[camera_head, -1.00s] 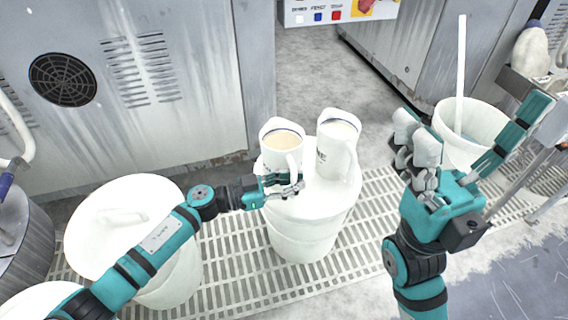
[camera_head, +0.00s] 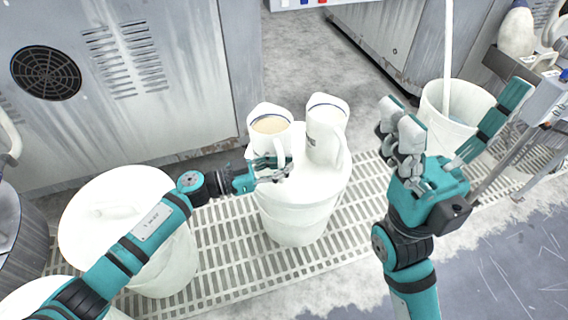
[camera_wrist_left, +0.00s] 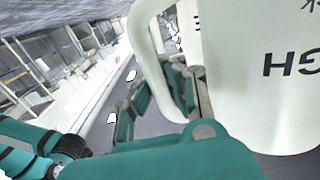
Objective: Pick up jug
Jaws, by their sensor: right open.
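A white jug (camera_head: 262,139) with pale liquid inside stands upright on the white lid (camera_head: 310,184) of a bucket. Its handle faces my left gripper and shows large in the left wrist view (camera_wrist_left: 150,55), beside dark lettering on the jug wall. My left gripper (camera_head: 272,171) is at this handle, with its fingers close around it. Whether they are closed on it I cannot tell. A second white jug (camera_head: 322,138) stands just right of the first on the same lid. My right gripper (camera_head: 455,135) is open and empty, raised to the right of the bucket.
Another lidded white bucket (camera_head: 88,215) stands under my left arm. An open bucket (camera_head: 437,100) holding a white stick is behind my right gripper. Grey machine cabinets (camera_head: 190,120) stand behind. Slotted grating (camera_head: 228,262) covers the floor around the buckets.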

